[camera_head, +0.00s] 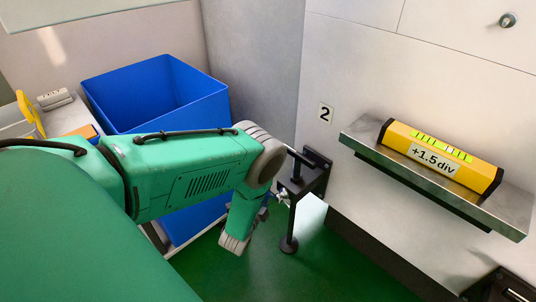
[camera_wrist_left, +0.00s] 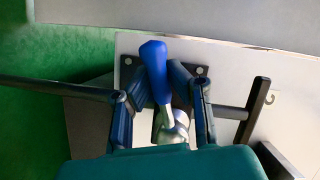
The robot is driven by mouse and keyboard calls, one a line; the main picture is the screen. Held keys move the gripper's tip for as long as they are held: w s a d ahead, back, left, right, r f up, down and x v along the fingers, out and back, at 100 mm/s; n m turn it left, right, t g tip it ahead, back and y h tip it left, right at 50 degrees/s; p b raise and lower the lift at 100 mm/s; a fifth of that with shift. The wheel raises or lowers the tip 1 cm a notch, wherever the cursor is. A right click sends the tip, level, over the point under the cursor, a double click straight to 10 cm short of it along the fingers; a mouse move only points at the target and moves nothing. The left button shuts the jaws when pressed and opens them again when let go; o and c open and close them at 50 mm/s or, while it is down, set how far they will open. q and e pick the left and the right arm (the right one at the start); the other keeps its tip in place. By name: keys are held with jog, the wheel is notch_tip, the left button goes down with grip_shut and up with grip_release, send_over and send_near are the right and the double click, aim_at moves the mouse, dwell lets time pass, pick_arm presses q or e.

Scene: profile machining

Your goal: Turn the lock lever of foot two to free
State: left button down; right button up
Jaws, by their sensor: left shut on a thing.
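Foot two (camera_head: 290,215) is a black bracket and post with a round base pad, beside the wall plate marked "2" (camera_head: 325,113). Its lock lever has a blue handle (camera_wrist_left: 155,62) and a metal shank; in the left wrist view it points up, tilted slightly left. My left gripper (camera_wrist_left: 160,92) has its fingers on both sides of the lever and is shut on it. In the head view the left gripper (camera_head: 282,193) is small and partly hidden by my green wrist, and the blue handle cannot be made out. My right gripper is not in view.
A metal shelf (camera_head: 510,214) right of the foot carries a yellow level (camera_head: 440,157) reading "+1.5 div". A blue bin (camera_head: 155,90) stands behind my left arm. A black bar (camera_wrist_left: 254,108) stands close right of the gripper. Green floor (camera_head: 340,270) lies open in front.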

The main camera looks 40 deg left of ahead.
pick_arm(q)
jog(key=shift+s+r+m+t+y+b, duration=0.1)
jog(key=shift+r+m+t+y+b, duration=0.2)
jog(key=shift+m, duration=0.5)
jog(key=shift+r+m+t+y+b, duration=0.1)
jog(key=shift+r+m+t, duration=0.3)
jog(key=shift+m, duration=0.4)
jog(key=c, duration=1.7)
grip_release()
jog(key=shift+o, duration=0.8)
jog(key=shift+r, duration=0.15)
jog(key=v, duration=1.2)
